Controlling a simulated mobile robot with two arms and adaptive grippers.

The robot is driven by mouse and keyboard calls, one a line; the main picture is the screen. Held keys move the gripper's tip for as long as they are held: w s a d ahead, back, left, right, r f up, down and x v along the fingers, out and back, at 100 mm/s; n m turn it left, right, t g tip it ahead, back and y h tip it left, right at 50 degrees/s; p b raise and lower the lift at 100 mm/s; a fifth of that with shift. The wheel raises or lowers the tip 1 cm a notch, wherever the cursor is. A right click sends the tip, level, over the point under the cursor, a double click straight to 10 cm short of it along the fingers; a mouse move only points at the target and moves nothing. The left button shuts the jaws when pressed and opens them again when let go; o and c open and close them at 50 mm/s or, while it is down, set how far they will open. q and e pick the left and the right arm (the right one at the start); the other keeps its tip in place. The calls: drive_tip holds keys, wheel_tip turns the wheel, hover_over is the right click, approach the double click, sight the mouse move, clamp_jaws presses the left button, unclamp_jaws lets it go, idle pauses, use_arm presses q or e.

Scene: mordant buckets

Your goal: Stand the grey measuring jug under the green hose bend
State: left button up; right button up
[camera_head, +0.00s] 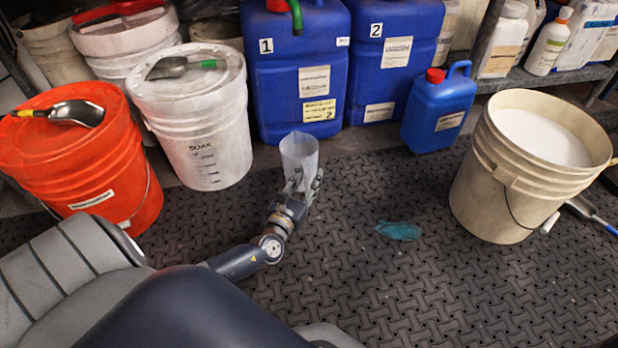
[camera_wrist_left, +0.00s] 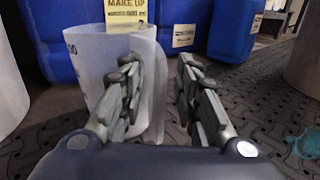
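The grey measuring jug (camera_head: 299,155), pale and translucent, is upright in front of the blue canister marked 1. It also shows in the left wrist view (camera_wrist_left: 88,70). The green hose bend (camera_head: 296,15) is at the top of that canister, above and behind the jug. My left gripper (camera_head: 302,182) is at the jug's near side. In the left wrist view its fingers (camera_wrist_left: 160,95) are apart, the left one in front of the jug; a curved pale part of the jug shows between them. The right finger looks clear of it. The jug's base is partly hidden. My right gripper is out of view.
Blue canister 1 (camera_head: 297,70) and canister 2 (camera_head: 392,55) stand behind, with a small blue can (camera_head: 438,110) beside them. An orange bucket (camera_head: 80,160) and white bucket (camera_head: 190,115) are left, a cream bucket (camera_head: 500,190) right.

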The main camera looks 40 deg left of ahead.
use_arm(q)
drive_tip(key=s+d+p, duration=0.2)
drive_tip(key=s+p, duration=0.2)
drive_tip(key=s, duration=0.7)
drive_tip(key=shift+s, duration=0.25)
drive_tip(key=shift+d+f, duration=0.1)
drive_tip(key=o, duration=1.7)
drive_tip(key=s, duration=0.2)
drive_tip(key=s+d, duration=0.1)
drive_tip(key=s, duration=0.4)
drive_tip(key=shift+s+d, duration=0.15)
drive_tip(key=shift+s, duration=0.05)
